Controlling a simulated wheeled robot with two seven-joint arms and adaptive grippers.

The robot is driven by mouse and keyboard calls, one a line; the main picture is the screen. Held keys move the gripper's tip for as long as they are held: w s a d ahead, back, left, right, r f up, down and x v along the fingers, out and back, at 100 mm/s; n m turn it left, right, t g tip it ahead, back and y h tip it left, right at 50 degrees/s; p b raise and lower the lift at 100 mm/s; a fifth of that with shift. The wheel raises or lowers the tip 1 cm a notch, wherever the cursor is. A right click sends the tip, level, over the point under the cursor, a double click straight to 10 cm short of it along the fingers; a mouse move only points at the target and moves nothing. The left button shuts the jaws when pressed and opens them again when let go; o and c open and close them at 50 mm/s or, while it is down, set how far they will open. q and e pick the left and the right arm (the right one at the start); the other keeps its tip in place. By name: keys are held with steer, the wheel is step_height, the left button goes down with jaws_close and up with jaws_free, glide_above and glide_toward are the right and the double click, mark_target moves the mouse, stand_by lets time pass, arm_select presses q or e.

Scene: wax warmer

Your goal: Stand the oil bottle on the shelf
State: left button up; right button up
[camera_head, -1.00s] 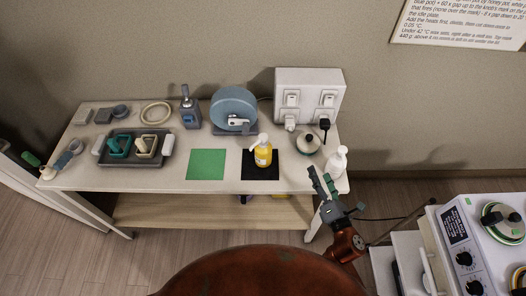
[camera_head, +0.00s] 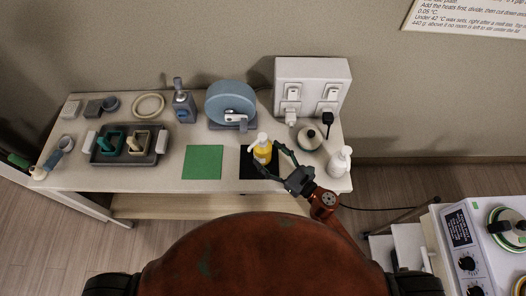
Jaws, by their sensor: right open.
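The oil bottle, which I take to be the yellow bottle with a white pump head (camera_head: 263,152), stands upright on a black mat (camera_head: 247,171) on the table. My right gripper (camera_head: 267,155) is open at the bottle, reaching in from the lower right. One finger is on the bottle's right side and the other passes low near its front. I cannot tell whether they touch it. The shelf (camera_head: 190,206) is the pale board below the tabletop; only its front strip shows. My left gripper is not in view.
A white pump bottle (camera_head: 340,162) stands right of my right gripper. A small round pot (camera_head: 308,138) and a white socket panel (camera_head: 312,90) are behind. A green mat (camera_head: 203,162) lies bare to the left, beside a grey tray (camera_head: 128,147). A white appliance (camera_head: 485,240) stands at lower right.

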mark_target(263, 149)
steer(key=x, duration=0.2)
steer(key=shift+w+a+r, duration=0.2)
steer(key=shift+w, duration=0.1)
steer(key=shift+w+a, duration=0.2)
steer(key=shift+a, duration=0.05)
steer(key=shift+f, duration=0.1)
steer(key=c, duration=1.6)
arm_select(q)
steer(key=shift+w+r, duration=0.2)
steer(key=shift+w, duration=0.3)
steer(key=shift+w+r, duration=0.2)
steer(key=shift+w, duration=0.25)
arm_select(e)
steer(key=shift+c, duration=0.6)
